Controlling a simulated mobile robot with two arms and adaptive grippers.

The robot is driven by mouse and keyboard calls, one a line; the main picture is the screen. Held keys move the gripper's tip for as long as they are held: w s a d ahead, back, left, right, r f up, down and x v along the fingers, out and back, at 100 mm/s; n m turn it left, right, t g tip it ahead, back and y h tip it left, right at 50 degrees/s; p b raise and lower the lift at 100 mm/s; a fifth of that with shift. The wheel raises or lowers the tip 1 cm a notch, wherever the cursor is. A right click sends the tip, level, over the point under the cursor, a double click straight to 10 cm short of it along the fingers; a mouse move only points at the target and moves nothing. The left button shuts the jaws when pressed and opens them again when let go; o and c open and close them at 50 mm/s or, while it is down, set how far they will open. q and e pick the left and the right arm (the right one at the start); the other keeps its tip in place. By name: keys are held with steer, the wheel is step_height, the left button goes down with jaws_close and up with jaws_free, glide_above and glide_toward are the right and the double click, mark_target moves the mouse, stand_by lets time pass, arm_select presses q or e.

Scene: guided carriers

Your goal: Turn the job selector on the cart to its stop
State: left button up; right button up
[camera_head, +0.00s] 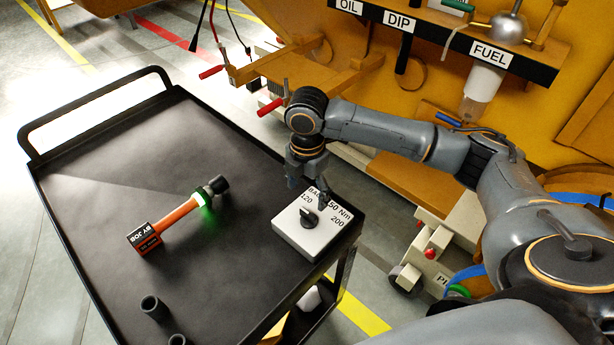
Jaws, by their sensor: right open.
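The job selector is a black knob (309,216) on top of a white box (291,231), marked with 120, 200 and a partly hidden "50 Nm" label. The box stands near the right edge of the black cart (215,150). My right gripper (308,190) points down just above the back edge of the box, behind the knob. It is open and apart from the knob, and it covers part of the label. My left gripper does not show.
An orange-handled tool (180,215) with a black block and a green glow lies on the cart. Two dark cups (152,306) stand at the front. A yellow machine with OIL, DIP and FUEL labels (490,52) rises behind.

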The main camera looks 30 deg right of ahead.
mark_target(307, 214)
step_height(307, 214, down, 9)
steer(key=shift+r+p, duration=0.1)
steer(key=shift+p, duration=0.45)
steer(key=shift+c, duration=0.5)
steer(key=c, duration=1.1)
steer(key=shift+r+m+p, duration=0.15)
steer(key=shift+m+p, duration=0.35)
steer(key=shift+p, duration=0.3)
steer(key=shift+m+p, duration=0.8)
steer(key=shift+p, duration=0.05)
steer(key=shift+m, duration=0.4)
steer(key=shift+f, duration=0.2)
